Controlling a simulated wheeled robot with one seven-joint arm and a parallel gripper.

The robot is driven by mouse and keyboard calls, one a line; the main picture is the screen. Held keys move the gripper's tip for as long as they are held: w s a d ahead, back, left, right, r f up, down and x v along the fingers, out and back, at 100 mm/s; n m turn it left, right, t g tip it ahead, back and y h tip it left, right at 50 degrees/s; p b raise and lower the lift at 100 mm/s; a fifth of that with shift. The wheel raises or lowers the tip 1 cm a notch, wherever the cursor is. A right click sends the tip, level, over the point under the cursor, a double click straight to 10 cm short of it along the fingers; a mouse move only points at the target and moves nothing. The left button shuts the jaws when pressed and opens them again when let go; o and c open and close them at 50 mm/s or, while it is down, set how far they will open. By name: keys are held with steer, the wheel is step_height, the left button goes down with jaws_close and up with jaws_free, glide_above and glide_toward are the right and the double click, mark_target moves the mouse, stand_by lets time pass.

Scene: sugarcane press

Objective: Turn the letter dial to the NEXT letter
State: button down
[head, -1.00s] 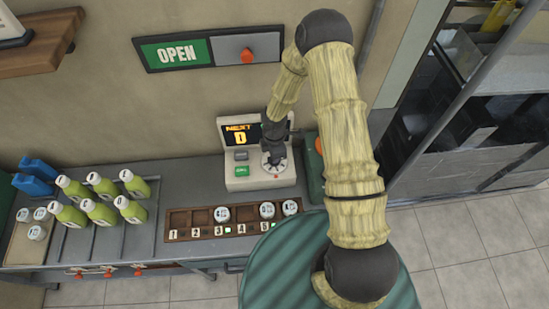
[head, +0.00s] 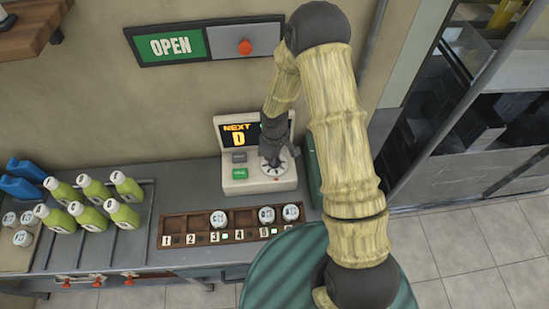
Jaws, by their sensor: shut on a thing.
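The letter dial (head: 285,165) is a pale round disc on the front of a cream machine (head: 235,185). The machine's dark screen (head: 239,133) reads NEXT with a letter D under it. My gripper (head: 273,162) reaches down from above onto the dial's middle and is shut on its knob. The gripper hides the knob and part of the dial face, so the letter it points to cannot be read. A grey button (head: 239,157) and a green button (head: 240,173) sit left of the dial.
A brown numbered rack (head: 178,228) with white round caps in some slots lies in front of the machine. Several green-yellow bottles (head: 125,186) stand on the left of the counter. An OPEN sign (head: 171,46) hangs on the wall above.

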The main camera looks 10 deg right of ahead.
steer(key=shift+m, duration=0.6)
steer(key=c, duration=1.5)
jaws_free()
steer(key=shift+o, duration=0.2)
steer(key=shift+r, duration=0.1)
step_height(320, 180, up, 17)
steer(key=b, duration=0.2)
steer(key=shift+r, duration=0.15)
